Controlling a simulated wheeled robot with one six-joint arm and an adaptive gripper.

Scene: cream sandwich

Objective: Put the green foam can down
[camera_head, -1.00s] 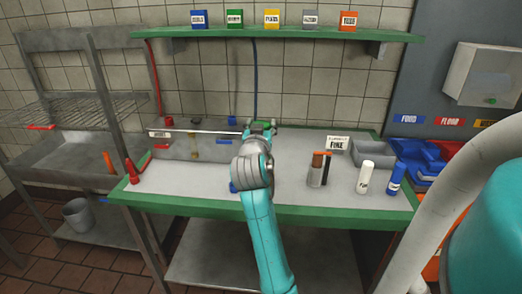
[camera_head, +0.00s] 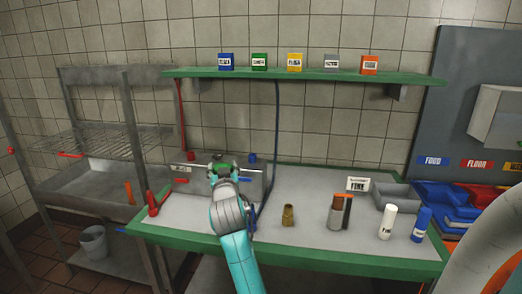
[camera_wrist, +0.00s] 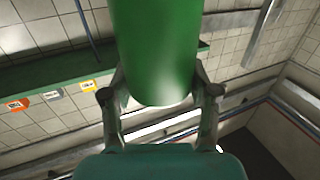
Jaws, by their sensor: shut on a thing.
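The green foam can (camera_wrist: 155,45) fills the top middle of the wrist view, with its rounded end towards the camera. My gripper (camera_wrist: 158,92) is shut on it, with one finger on each side. In the head view my gripper (camera_head: 223,170) is in front of the basin at the back left of the green-edged table (camera_head: 310,252). Only a small green part shows above it there, and my wrist hides the rest of the can. I cannot tell how high the can is above the surface.
A brass-coloured piece (camera_head: 287,215) and a grey holder (camera_head: 336,212) stand on the table. A white can (camera_head: 387,222) and a blue can (camera_head: 419,224) stand at the right. A red bottle (camera_head: 153,204) is at the left corner. A green shelf (camera_head: 310,77) with coloured boxes runs above.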

